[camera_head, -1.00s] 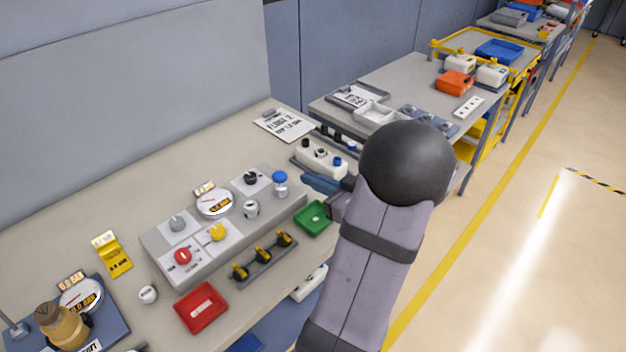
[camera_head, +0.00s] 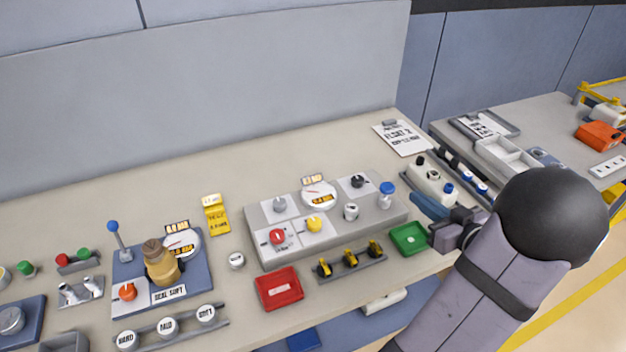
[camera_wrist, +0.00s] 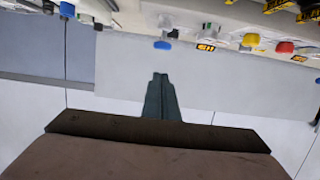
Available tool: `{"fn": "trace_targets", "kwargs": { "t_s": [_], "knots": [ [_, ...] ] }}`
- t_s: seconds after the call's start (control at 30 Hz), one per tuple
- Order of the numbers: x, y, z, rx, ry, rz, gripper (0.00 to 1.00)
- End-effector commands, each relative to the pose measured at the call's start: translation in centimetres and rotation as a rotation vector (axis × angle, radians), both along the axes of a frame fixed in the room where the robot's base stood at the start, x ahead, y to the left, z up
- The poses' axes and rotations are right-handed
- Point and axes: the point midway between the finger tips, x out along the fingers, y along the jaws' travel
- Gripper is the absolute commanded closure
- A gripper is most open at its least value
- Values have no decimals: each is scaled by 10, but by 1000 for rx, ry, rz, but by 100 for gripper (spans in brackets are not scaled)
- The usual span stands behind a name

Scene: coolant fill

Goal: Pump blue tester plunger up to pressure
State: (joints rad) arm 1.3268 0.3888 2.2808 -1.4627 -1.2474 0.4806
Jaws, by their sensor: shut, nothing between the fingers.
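A blue-capped plunger (camera_head: 387,188) stands upright at the right end of the grey control panel (camera_head: 262,212); a blue knob (camera_wrist: 162,44) shows near the top of the wrist view. Another blue knob (camera_head: 113,227) tops a lever on the blue gauge stand (camera_head: 190,283) to the left. I cannot tell for certain which one is the tester plunger. My gripper (camera_head: 416,198) is shut and empty, to the right of the panel's blue cap and apart from it. Its closed fingers also show in the wrist view (camera_wrist: 160,76). A round gauge (camera_head: 319,194) sits on the panel.
A red tray (camera_head: 279,288), a rack with several yellow-handled parts (camera_head: 349,261) and a green tray (camera_head: 408,238) lie in front of the panel. A white box (camera_head: 430,177) with knobs stands behind my gripper.

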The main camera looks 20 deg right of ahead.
Motion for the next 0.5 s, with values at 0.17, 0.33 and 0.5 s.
{"fn": "trace_targets", "kwargs": {
  "t_s": [0.17, 0.33, 0.5],
  "knots": [
    [0, 0, 0, 0, 0, 0, 100],
    [0, -1, 6, -6, 0, 2, 100],
    [0, -2, 18, -3, 3, 2, 100]
  ]
}}
